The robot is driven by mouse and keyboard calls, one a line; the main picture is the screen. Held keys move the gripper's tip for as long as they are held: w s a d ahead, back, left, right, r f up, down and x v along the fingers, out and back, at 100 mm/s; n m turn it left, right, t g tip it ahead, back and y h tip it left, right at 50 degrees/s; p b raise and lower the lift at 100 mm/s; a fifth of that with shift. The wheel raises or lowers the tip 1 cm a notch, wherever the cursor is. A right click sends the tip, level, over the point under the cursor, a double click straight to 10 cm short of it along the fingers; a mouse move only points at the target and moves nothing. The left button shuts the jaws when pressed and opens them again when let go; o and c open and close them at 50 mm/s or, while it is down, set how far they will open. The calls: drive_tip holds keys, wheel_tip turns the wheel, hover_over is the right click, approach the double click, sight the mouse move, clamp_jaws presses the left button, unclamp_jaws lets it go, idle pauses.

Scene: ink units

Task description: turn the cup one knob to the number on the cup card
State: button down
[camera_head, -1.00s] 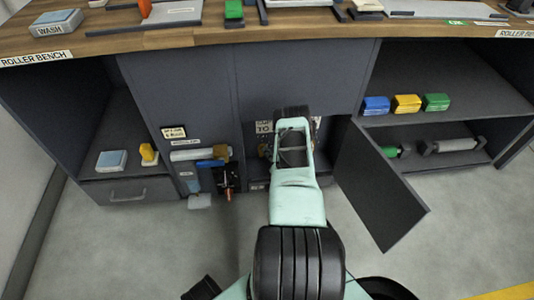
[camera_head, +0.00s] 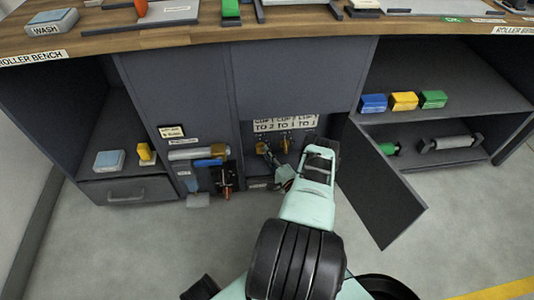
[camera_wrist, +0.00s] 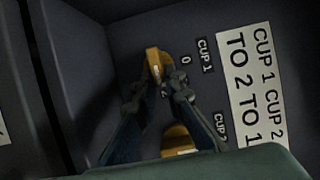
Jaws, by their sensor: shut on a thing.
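The cup one knob (camera_wrist: 153,58) is a yellow-orange block beside the "CUP 1" label and a "0" in the wrist view. In the head view the cup one knob (camera_head: 262,147) is the left one. My gripper (camera_wrist: 157,76) is shut on it, one dark finger on each side. In the head view my gripper (camera_head: 270,160) reaches in from the lower right. The knob's exact setting is hard to read. The white cup card (camera_wrist: 252,90) reads "CUP 1 TO 2" and "CUP 2 TO 1"; the card (camera_head: 286,124) hangs above the knobs.
The similar cup two knob (camera_wrist: 178,138) is close below my fingers in the wrist view. An open dark door (camera_head: 380,185) stands right of my arm. Left are a blue-handled fixture (camera_head: 208,162) and a drawer (camera_head: 127,193).

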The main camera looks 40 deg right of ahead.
drive_tip(key=shift+w, duration=0.1)
idle(0.3)
drive_tip(key=c, duration=2)
unclamp_jaws()
drive_tip(key=s, duration=0.5)
drive_tip(key=s+a, duration=0.1)
drive_tip(key=s, duration=0.1)
drive_tip(key=shift+s+a, duration=0.1)
drive_tip(key=shift+s, duration=0.15)
drive_tip(key=shift+w, duration=0.1)
